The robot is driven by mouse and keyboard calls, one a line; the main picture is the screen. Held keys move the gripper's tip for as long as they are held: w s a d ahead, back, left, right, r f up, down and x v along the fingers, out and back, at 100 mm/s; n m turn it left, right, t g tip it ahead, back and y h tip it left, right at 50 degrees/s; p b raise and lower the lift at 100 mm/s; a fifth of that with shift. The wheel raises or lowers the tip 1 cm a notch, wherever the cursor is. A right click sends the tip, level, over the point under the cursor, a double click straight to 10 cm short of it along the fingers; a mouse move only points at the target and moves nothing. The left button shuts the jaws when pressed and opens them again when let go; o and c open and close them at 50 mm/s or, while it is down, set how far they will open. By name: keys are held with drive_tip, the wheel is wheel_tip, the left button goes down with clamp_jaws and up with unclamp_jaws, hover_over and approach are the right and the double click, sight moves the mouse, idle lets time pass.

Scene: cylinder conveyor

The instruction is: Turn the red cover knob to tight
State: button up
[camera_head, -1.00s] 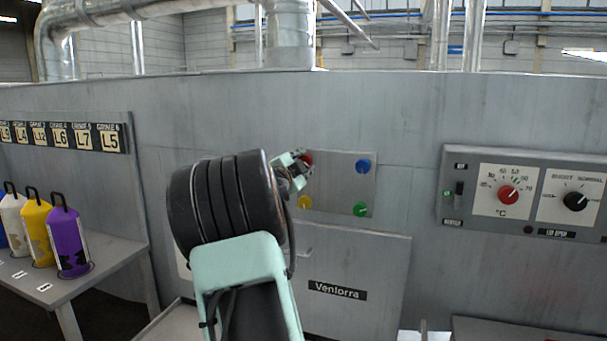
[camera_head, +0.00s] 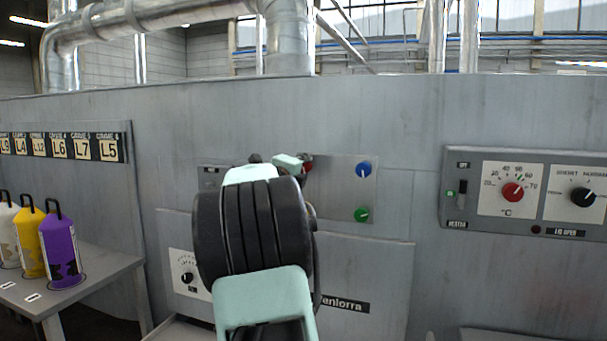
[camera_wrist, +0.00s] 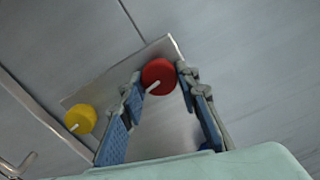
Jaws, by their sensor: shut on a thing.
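The red cover knob (camera_wrist: 158,75) is a round red disc with a pale pointer bar, on a metal plate (camera_wrist: 85,97) on the grey wall. In the wrist view it sits between the tips of my gripper (camera_wrist: 159,82), whose two blue-padded fingers are shut on it from both sides. The bar slants toward the lower left. In the head view only a sliver of the red knob (camera_head: 308,166) shows beside my gripper (camera_head: 302,164); my arm hides much of the plate.
A yellow knob (camera_wrist: 81,119) is beside the red one in the wrist view. Blue (camera_head: 363,169) and green (camera_head: 361,215) knobs are on the plate's right side. A control panel (camera_head: 455,209) is at right. A table (camera_head: 75,299) with several coloured canisters stands at left.

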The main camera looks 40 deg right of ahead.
drive_tip(key=shift+m, duration=0.5)
drive_tip(key=o, duration=1.2)
drive_tip(key=shift+c, duration=0.2)
drive_tip(key=v, duration=1.2)
